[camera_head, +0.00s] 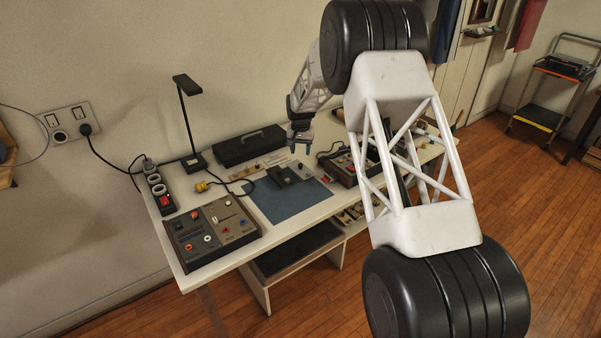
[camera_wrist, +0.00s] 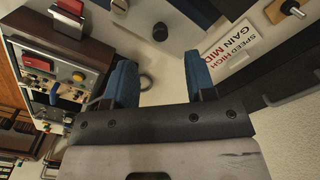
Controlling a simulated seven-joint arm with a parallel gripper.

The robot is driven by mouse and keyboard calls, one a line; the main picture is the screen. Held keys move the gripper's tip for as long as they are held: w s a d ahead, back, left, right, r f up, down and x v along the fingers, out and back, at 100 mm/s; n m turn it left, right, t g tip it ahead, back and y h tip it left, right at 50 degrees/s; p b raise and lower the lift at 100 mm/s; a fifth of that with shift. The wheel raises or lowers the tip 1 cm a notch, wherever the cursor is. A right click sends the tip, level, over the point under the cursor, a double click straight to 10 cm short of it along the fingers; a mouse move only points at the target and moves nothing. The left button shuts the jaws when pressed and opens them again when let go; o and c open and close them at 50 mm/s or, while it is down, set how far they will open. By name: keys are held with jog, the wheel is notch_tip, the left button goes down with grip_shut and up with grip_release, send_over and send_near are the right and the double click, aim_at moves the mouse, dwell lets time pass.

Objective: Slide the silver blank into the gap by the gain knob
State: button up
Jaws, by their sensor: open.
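My gripper (camera_head: 301,146) is open above the back part of the workbench. A brown-sided panel unit (camera_wrist: 60,80) with coloured knobs and silver faceplates lies at the left of the wrist view. In the head view a similar unit (camera_head: 350,167) stands right of the mat, partly hidden by my arm. I cannot make out a loose silver blank, the gain knob or the gap. A white card (camera_wrist: 222,48) reads "SPEED HIGH GAIN MID", right of the fingers.
A blue mat (camera_head: 290,205) bears a dark device (camera_head: 283,174). A control box (camera_head: 211,232) stands at the front left, near a power strip (camera_head: 160,191). A black case (camera_head: 249,146) and a lamp (camera_head: 188,115) stand at the back. My arm hides the bench's right part.

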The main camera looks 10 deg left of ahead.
aim_at(300, 164)
jog(key=shift+f, duration=1.1)
jog(key=shift+f, duration=2.65)
grip_shut()
